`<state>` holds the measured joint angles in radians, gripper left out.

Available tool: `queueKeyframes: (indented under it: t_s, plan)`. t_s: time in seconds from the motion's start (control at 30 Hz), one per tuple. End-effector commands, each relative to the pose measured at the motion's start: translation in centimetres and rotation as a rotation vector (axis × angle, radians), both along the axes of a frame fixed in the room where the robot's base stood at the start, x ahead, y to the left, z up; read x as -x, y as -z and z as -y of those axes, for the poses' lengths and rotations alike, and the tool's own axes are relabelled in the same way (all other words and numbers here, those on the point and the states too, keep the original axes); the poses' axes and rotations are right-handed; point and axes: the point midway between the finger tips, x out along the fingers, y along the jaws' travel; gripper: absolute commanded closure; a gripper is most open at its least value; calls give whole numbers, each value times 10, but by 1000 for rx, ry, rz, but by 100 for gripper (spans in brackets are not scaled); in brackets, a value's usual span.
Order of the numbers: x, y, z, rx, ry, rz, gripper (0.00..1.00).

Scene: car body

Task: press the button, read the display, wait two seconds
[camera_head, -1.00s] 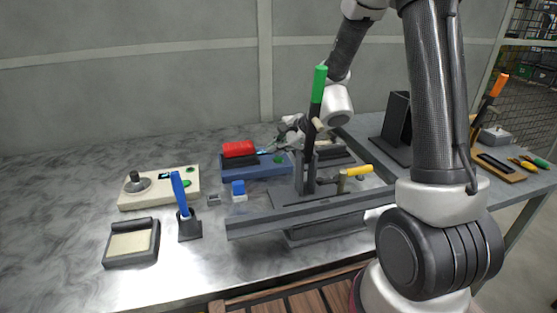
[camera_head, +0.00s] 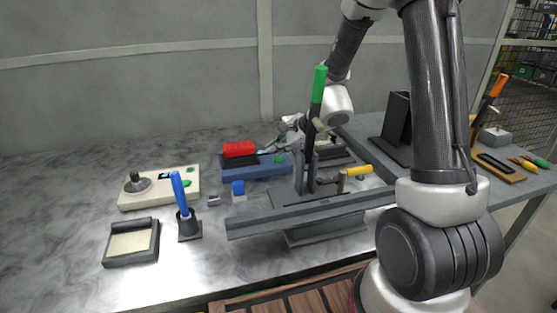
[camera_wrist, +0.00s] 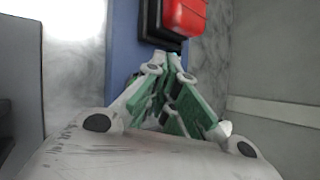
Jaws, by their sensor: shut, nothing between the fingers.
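A blue device (camera_head: 270,170) stands on the table, with a red block (camera_head: 239,149) on a dark base and a round green button (camera_head: 280,159) on top. My gripper (camera_head: 264,151) is over this device, its fingers shut and empty. In the wrist view the closed fingertips (camera_wrist: 172,56) are beside the dark base under the red block (camera_wrist: 185,15), over the blue surface (camera_wrist: 124,45). The button is hidden there, and I cannot tell whether the fingers touch anything.
A blue-handled brush (camera_head: 179,193) in a holder and a shallow tray (camera_head: 112,262) stand at left. The table's far left is clear.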

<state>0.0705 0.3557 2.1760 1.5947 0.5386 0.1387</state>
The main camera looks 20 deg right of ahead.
Motion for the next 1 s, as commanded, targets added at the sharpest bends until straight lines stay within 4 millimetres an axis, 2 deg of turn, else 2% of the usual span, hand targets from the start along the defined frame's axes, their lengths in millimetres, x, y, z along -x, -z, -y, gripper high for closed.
queueKeyframes:
  t_s: [0.4,1.0]
  plan:
    - [0,9,0,0,0,-1,100]
    - [0,11,0,-1,1,0,100]
